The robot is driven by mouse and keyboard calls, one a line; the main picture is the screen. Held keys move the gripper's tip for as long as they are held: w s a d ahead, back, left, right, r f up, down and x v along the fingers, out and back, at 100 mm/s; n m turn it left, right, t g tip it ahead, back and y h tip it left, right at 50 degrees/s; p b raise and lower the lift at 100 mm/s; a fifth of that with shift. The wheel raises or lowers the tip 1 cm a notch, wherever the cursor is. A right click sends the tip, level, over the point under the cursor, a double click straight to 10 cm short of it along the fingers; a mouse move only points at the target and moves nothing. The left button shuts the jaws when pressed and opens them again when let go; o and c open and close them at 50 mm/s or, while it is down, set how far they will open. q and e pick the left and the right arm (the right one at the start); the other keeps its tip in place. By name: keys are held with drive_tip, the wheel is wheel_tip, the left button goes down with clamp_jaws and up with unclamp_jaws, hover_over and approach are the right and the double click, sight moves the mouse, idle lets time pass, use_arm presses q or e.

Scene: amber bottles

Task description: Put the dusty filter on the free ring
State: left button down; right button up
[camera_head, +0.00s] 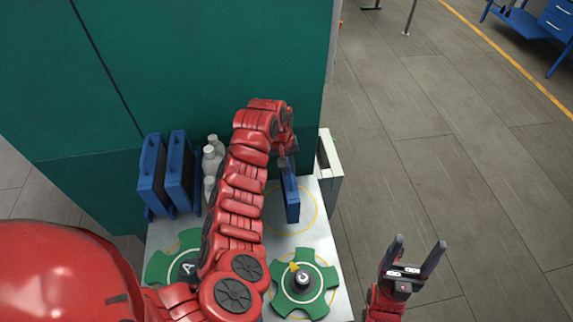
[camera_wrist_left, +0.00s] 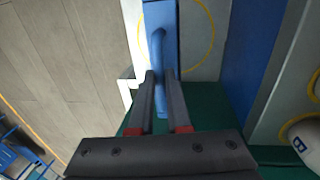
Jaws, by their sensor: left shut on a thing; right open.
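My left gripper (camera_head: 287,158) is shut on the upper part of a blue filter (camera_head: 292,196); whether it is dusty I cannot tell. The filter hangs upright over the yellow ring (camera_head: 316,207) on the pale tabletop; I cannot tell whether it touches the top. In the left wrist view the fingers (camera_wrist_left: 160,82) close on the handle of the blue filter (camera_wrist_left: 160,18), and the yellow ring (camera_wrist_left: 213,35) shows beside it. My right gripper (camera_head: 415,258) is open and empty, off the table's right side.
Two blue filters (camera_head: 152,178) (camera_head: 180,172) stand at the table's left, beside grey bottles (camera_head: 211,163). A white panel (camera_head: 330,168) stands at the right edge. Green knobs marked A (camera_head: 160,268) and C (camera_head: 318,280) lie in front. A green wall (camera_head: 200,70) is behind.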

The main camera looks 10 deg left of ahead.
sight(287, 178)
use_arm(q)
wheel_tip(287, 178, down, 3)
drive_tip(key=shift+a+f+b, duration=0.15)
drive_tip(key=shift+b, duration=0.7)
wheel_tip(287, 178, down, 3)
drive_tip(key=shift+f+b, duration=0.15)
drive_tip(key=shift+b, duration=0.3)
drive_tip(key=shift+p, duration=0.4)
drive_tip(key=shift+s+f, duration=0.1)
drive_tip(key=shift+f, duration=0.25)
drive_tip(key=c, duration=1.2)
unclamp_jaws()
drive_tip(key=o, duration=0.4)
